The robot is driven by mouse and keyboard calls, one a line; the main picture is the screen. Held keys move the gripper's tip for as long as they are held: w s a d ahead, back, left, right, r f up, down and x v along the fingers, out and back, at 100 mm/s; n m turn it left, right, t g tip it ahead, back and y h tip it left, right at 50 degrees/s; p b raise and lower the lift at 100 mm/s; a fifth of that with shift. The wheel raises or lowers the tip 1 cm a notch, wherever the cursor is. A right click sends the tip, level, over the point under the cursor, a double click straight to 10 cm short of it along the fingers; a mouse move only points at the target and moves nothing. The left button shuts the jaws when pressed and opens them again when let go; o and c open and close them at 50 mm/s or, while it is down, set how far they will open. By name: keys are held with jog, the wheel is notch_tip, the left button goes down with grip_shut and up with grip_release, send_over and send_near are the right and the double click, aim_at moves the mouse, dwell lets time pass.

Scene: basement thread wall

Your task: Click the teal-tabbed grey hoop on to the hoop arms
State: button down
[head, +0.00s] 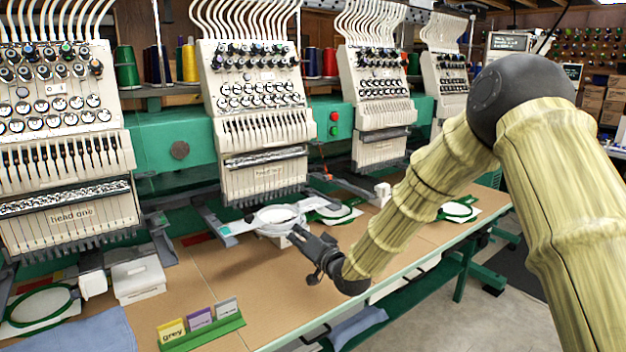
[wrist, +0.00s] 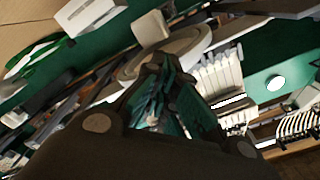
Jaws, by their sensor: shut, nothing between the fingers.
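The grey hoop (head: 258,226) holds white fabric and lies in front of the second machine head, with a teal tab (head: 225,229) at its left end. My gripper (head: 299,237) is shut and empty beside the hoop's near right rim; contact is unclear. In the wrist view, my closed fingers (wrist: 165,65) point at the pale grey curved rim of the hoop (wrist: 192,44).
Green hoops lie at the table's left (head: 42,306), behind the grey hoop (head: 338,213) and farther right (head: 458,210). A green card holder (head: 206,335) and blue cloth (head: 82,334) are at the front. A white box (head: 138,278) sits left. Brown tabletop between is clear.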

aim_at(290, 229)
jog(key=shift+b+x, duration=0.3)
jog(key=shift+x, duration=2.8)
jog(key=shift+p+v, duration=0.3)
jog(key=shift+v, duration=3.25)
